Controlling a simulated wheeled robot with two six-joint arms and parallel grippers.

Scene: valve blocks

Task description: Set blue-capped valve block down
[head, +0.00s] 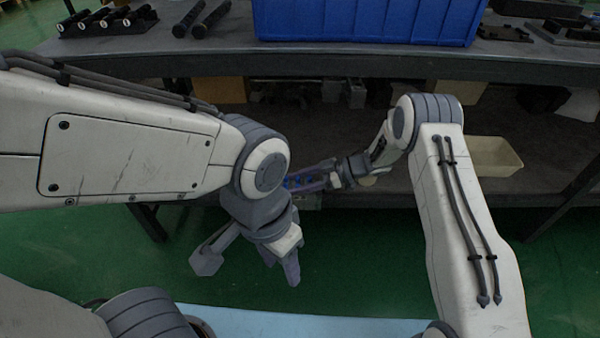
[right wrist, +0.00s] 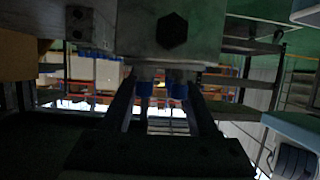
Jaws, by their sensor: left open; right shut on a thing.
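The blue-capped valve block (right wrist: 168,35) is a grey metal block with a dark hexagonal bolt and two blue caps in the right wrist view. My right gripper (right wrist: 162,85) is shut on it, with a finger on each side of the caps. In the head view my right gripper (head: 310,180) is by the front edge of the table's lower shelf, with blue caps between its fingers. The block's body is mostly hidden there by my left arm. My left gripper (head: 249,267) is open and empty over the green floor, lower and to the left.
A dark table (head: 210,62) bears a large blue bin (head: 365,22) and black cylindrical parts (head: 200,18). The lower shelf (head: 410,180) holds a cream tray (head: 490,157) at the right and cardboard boxes at the back. Bare shelf shows left of the tray.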

